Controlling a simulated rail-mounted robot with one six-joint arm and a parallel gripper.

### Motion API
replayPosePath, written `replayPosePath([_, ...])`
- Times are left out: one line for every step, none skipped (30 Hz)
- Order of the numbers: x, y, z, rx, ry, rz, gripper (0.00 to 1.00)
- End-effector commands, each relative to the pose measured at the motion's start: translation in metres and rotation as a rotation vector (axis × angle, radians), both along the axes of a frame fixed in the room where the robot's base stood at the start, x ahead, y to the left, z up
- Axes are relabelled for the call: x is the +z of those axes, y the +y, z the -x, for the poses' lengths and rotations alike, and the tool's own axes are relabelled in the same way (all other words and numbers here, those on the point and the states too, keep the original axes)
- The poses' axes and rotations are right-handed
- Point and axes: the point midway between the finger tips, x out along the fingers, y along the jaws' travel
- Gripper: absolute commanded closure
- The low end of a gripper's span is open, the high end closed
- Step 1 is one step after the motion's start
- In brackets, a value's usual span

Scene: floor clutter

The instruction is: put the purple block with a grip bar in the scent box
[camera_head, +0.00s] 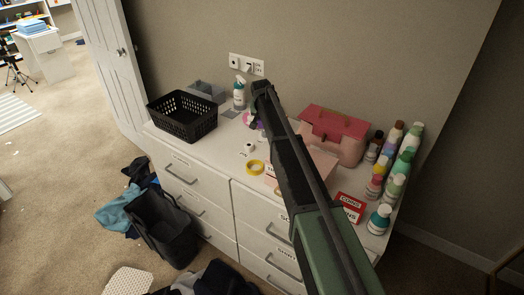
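A small purple object (249,119) shows on the white dresser top, just left of my arm. It is partly hidden, and I cannot tell whether it has a grip bar. My arm crosses the middle of the view and ends near the wall. No gripper fingers can be made out; my arm seems to hide them. No box can be read as the scent box. A pink box with a red lid (333,132) stands right of my arm. A lighter pink box (319,162) is partly hidden behind my arm.
The dresser (195,157) also bears a black basket (181,117), a spray bottle (239,92), yellow tape (254,167), a red-and-white box (348,208) and several bottles (395,184) at the right. A dark bin (163,228) and clothes lie on the floor.

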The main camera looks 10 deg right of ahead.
Motion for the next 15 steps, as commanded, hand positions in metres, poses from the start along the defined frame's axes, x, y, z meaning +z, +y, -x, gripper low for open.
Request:
replayPosePath([-0.036,0.000,0.000,0.000,0.000,0.000,0.74])
replayPosePath([-0.045,0.000,0.000,0.000,0.000,0.000,0.74])
replayPosePath([-0.056,0.000,0.000,0.000,0.000,0.000,0.74])
replayPosePath([-0.063,0.000,0.000,0.000,0.000,0.000,0.74])
replayPosePath([-0.068,0.000,0.000,0.000,0.000,0.000,0.74])
replayPosePath([-0.071,0.000,0.000,0.000,0.000,0.000,0.74])
replayPosePath([-0.072,0.000,0.000,0.001,0.000,0.000,0.74])
replayPosePath([-0.072,0.000,0.000,0.001,0.000,0.000,0.74])
replayPosePath([-0.070,0.000,0.000,0.001,0.000,0.000,0.74])
replayPosePath([-0.069,0.000,0.000,0.001,0.000,0.000,0.74])
replayPosePath([-0.069,0.000,0.000,0.001,0.000,0.000,0.74])
replayPosePath([-0.073,0.000,0.000,0.001,0.000,0.000,0.74])
replayPosePath([-0.078,0.000,0.000,0.001,0.000,0.000,0.74])
replayPosePath([-0.085,0.000,0.000,0.001,0.000,0.000,0.74])
replayPosePath([-0.094,0.000,0.000,0.001,0.000,0.000,0.74])
